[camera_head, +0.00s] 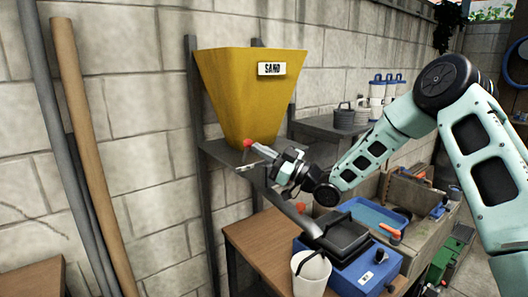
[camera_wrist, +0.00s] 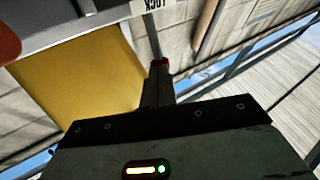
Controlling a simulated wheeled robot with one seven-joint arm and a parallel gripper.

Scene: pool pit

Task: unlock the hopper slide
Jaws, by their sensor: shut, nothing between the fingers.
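The yellow hopper (camera_head: 245,90), labelled SAND, sits on a dark metal stand against the block wall. My gripper (camera_head: 255,147) is shut and empty, its tip just under the hopper's lower front edge; a red spot shows right at that tip. In the wrist view my shut fingers (camera_wrist: 158,82) end in red, below a white plate reading LOCK (camera_wrist: 152,5), upside down. The hopper's yellow face (camera_wrist: 80,78) is left of the fingers. A light metal plate (camera_head: 245,168) lies just below my fingertips. I cannot tell whether my fingers touch the lock part.
A red round knob (camera_head: 299,207) shows below my gripper, and a red blurred shape (camera_wrist: 8,38) is at the wrist view's left edge. A wooden bench (camera_head: 258,245) below holds a white bucket (camera_head: 311,275) and a blue box (camera_head: 345,270). Poles (camera_head: 85,150) lean at left.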

